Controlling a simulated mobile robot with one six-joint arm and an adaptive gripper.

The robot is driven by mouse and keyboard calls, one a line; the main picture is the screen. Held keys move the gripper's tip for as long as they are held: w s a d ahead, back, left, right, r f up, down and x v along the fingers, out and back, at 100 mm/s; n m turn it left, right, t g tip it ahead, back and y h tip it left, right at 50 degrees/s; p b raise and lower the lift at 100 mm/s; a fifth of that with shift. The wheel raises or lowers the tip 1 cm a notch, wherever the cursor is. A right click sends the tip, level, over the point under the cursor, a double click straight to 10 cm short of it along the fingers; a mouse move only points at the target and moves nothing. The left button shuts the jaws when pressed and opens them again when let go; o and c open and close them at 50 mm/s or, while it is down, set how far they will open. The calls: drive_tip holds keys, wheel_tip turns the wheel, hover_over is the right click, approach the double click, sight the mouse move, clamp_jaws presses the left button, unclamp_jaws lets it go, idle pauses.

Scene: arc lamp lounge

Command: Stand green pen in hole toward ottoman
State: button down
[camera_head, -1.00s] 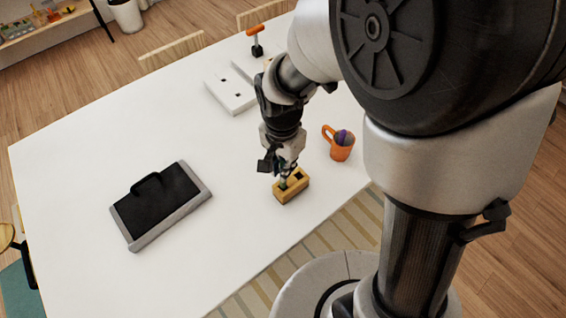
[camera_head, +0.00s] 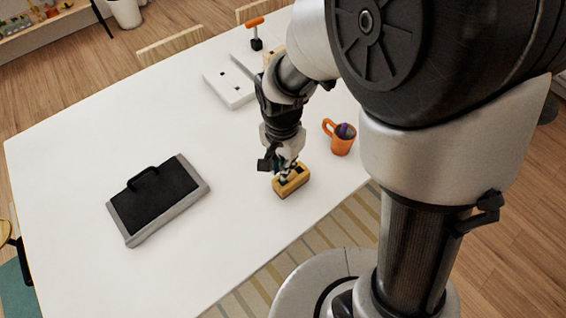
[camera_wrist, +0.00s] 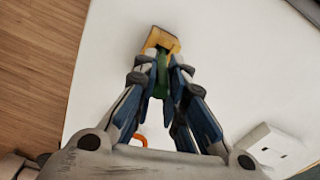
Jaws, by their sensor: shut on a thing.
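The green pen (camera_wrist: 162,72) is between my gripper's fingers in the wrist view, and its far end meets the yellow block. My gripper (camera_wrist: 164,84) is shut on the pen. The yellow wooden block (camera_head: 292,185) sits on the white table near its front edge. The block also shows in the wrist view (camera_wrist: 160,41). In the head view my gripper (camera_head: 284,174) is right over the block and hides its holes and the pen. I cannot tell whether the pen is inside a hole, or which one. I cannot make out an ottoman.
An orange mug (camera_head: 341,145) with a purple thing in it stands right of my gripper. A black and grey tray-like object (camera_head: 155,198) with a handle lies at left. A white slab with holes (camera_head: 229,87) and an orange-handled tool (camera_head: 255,35) are behind. The table's middle is clear.

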drive_tip(key=shift+f+b, duration=0.75)
drive_tip(key=shift+f, duration=0.3)
drive_tip(key=c, duration=1.6)
unclamp_jaws()
drive_tip(key=shift+r, duration=0.1)
drive_tip(key=shift+o, duration=0.2)
wheel_tip(320, 180, up, 11)
drive_tip(key=shift+a+f, duration=0.1)
drive_tip(key=shift+s+r, duration=0.1)
drive_tip(key=shift+r, duration=0.5)
drive_tip(key=shift+r, duration=0.15)
drive_tip(key=s+d+r+n+t, duration=0.2)
drive_tip(key=s+d+r+n, duration=0.1)
drive_tip(key=s+d+n, duration=0.1)
drive_tip(key=s+d+r+n+t, duration=0.2)
drive_tip(key=s+d+r+n, duration=0.2)
drive_tip(key=s+d, duration=0.3)
drive_tip(key=shift+s, duration=1.2)
